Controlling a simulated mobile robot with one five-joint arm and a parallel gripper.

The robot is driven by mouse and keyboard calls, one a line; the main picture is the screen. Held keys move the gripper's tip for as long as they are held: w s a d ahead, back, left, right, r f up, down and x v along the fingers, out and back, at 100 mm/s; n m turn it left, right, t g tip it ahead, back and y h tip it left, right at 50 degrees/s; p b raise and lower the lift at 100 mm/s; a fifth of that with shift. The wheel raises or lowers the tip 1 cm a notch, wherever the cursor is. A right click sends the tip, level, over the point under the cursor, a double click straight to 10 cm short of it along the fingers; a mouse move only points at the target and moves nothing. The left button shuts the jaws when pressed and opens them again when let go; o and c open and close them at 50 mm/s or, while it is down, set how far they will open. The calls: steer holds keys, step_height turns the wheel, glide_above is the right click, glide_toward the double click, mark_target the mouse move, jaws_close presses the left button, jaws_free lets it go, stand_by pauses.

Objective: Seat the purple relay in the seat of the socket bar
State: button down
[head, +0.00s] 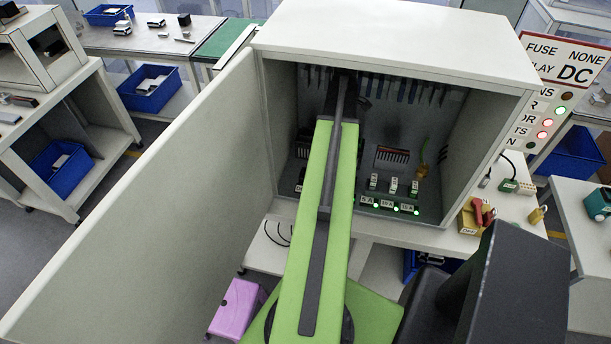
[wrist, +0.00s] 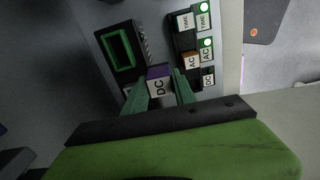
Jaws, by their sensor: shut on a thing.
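In the wrist view my gripper (wrist: 160,90) is shut on the purple relay (wrist: 158,73), which has a purple top and a white face marked DC. The relay is held left of the lower end of the socket bar (wrist: 196,41). The bar carries a white TIME relay (wrist: 184,23) and an orange AC relay (wrist: 190,61), each beside a matching label with a lit green lamp. A DC label (wrist: 208,78) is at the bar's lower end with no lit lamp. The place beside it is partly hidden by my right finger. In the head view my arm hides gripper and relay.
A display unit (wrist: 121,49) with a green-edged screen lies left of the relay. The white cabinet (head: 400,40) encloses the arm, its door (head: 150,200) open at left. Labelled fuses (head: 393,187) stand at the cabinet's front right. A sign (head: 565,60) reads NONE and DC.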

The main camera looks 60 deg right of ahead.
steer(key=shift+w+f, duration=0.1)
steer(key=shift+f, duration=0.05)
steer(key=w+a+f+b, duration=0.2)
steer(key=a+f+b, duration=0.1)
steer(key=w+a+f+b, duration=0.2)
steer(key=a+f+b, duration=0.1)
steer(key=f+b, duration=0.1)
steer(key=w+a+f+b, duration=0.2)
steer(key=a+f+b, duration=0.1)
steer(key=f+b, duration=0.1)
steer(key=shift+w+a, duration=0.2)
steer(key=shift+w, duration=0.1)
steer(key=shift+r, duration=0.15)
steer(key=c, duration=1)
jaws_free()
